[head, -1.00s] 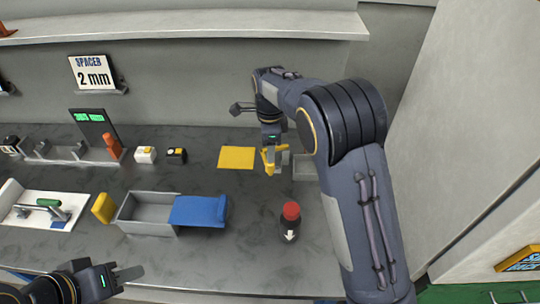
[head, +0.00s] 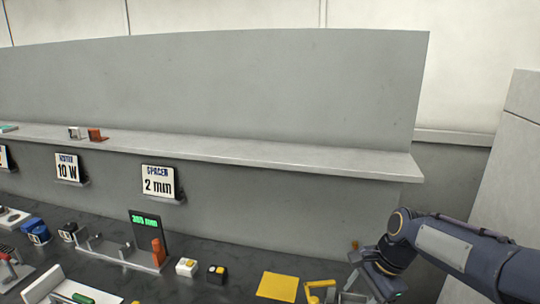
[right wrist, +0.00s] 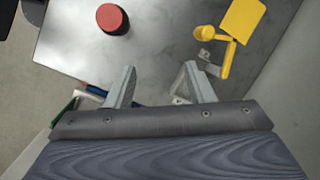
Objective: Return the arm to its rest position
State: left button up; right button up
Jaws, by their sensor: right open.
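My right arm enters the head view from the right, with its dark wrist (head: 385,270) low beside the yellow bracket (head: 318,290). The fingertips are not clear there. In the right wrist view my right gripper (right wrist: 158,76) is open, with nothing between its two grey fingers. Beyond the fingers lie a round red cap (right wrist: 112,19), the yellow bracket (right wrist: 222,55) and a yellow mat (right wrist: 242,18). My left gripper is in neither current view.
The dark worktop (head: 230,285) carries a green-lit display (head: 146,225), two small button boxes and the yellow mat (head: 278,286). A grey shelf (head: 270,150) runs above the worktop. A pale upright panel (head: 515,130) stands at the right.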

jog(key=s+n+t, duration=0.4)
jog(key=s+n, duration=0.8)
jog(key=s, duration=1)
jog(key=shift+s+d+n+t, duration=0.25)
jog(key=shift+n+t, duration=0.05)
